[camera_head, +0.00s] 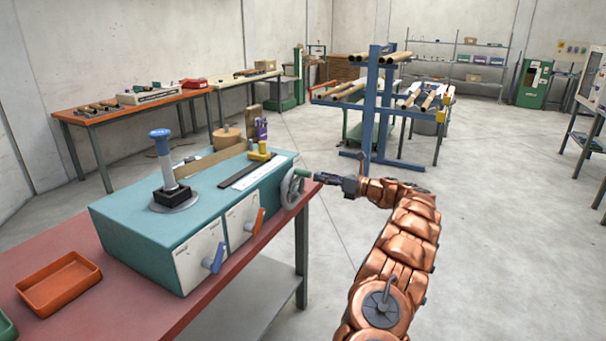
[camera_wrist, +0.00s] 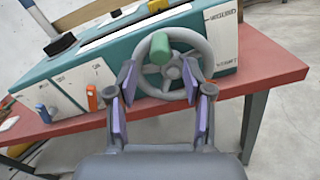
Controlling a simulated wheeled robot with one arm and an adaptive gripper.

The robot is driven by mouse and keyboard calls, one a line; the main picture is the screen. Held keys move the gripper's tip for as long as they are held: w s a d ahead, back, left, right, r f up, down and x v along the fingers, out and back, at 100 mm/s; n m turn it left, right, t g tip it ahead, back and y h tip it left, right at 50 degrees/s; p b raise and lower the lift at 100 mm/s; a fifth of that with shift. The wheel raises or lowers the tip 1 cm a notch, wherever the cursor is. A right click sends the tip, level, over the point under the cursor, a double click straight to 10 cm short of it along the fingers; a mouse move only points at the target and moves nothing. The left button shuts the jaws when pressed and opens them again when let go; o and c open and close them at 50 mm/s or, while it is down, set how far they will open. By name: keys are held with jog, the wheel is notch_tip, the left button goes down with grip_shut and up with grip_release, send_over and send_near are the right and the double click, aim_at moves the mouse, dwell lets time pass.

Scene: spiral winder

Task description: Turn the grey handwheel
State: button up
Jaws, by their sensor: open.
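The grey handwheel (camera_head: 292,188) is on the right end of the teal machine (camera_head: 160,222). My gripper (camera_head: 322,179) is in front of the wheel, at the height of the handle. In the wrist view my gripper (camera_wrist: 161,78) is open, its purple-padded fingers on either side of the handle's line. The fingers appear apart from the handle. Whether they touch the wheel rim is unclear.
The machine stands on a red-topped table (camera_head: 130,315), with an orange tray (camera_head: 60,283) at its left. The front panel has a blue lever (camera_head: 214,258) and an orange lever (camera_head: 259,220). A blue rack (camera_head: 375,110) with tubes stands behind.

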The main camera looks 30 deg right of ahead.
aim_at(311, 174)
jog(key=shift+p+x, duration=0.45)
jog(key=shift+x, duration=3.1)
grip_shut()
